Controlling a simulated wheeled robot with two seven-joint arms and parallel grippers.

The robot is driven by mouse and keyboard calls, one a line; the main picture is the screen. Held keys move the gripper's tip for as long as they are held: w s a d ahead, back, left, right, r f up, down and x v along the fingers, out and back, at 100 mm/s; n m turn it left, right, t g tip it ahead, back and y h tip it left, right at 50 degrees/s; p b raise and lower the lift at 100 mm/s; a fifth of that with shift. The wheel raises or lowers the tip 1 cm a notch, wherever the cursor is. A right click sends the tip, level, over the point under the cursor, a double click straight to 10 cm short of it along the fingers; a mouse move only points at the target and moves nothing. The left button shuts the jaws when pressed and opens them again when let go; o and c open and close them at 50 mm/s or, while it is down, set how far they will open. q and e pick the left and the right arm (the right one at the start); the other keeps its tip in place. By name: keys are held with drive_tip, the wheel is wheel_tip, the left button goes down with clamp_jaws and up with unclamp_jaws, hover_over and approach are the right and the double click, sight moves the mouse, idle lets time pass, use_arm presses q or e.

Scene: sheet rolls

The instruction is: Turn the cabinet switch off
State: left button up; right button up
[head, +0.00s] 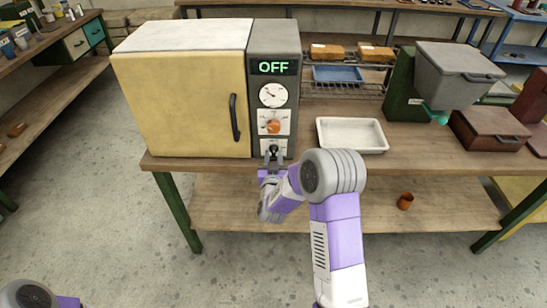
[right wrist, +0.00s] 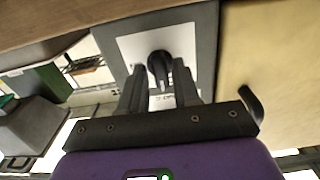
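The cabinet (head: 185,90) has a cream door and a grey control panel with a green display (head: 273,68) reading OFF. Low on the panel is a black switch (head: 273,149) on a white plate; the switch also shows in the right wrist view (right wrist: 160,68). My right gripper (head: 272,166) is directly in front of the switch. In the right wrist view, its fingers (right wrist: 160,85) are apart, one on each side of the switch; contact is not clear. My left gripper is not in view; only part of my left arm shows at the bottom left.
An orange knob (head: 273,127) and a round gauge (head: 273,95) sit above the switch. The black door handle (head: 235,118) is to the left. A white tray (head: 351,135) and a brown box (head: 490,129) stand to the right on the bench (head: 410,162).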

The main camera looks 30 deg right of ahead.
drive_tip(key=shift+o, duration=0.7)
drive_tip(key=p+v, duration=0.1)
drive_tip(key=v, duration=0.6)
drive_tip(key=shift+s, duration=0.3)
drive_tip(key=shift+a, duration=0.15)
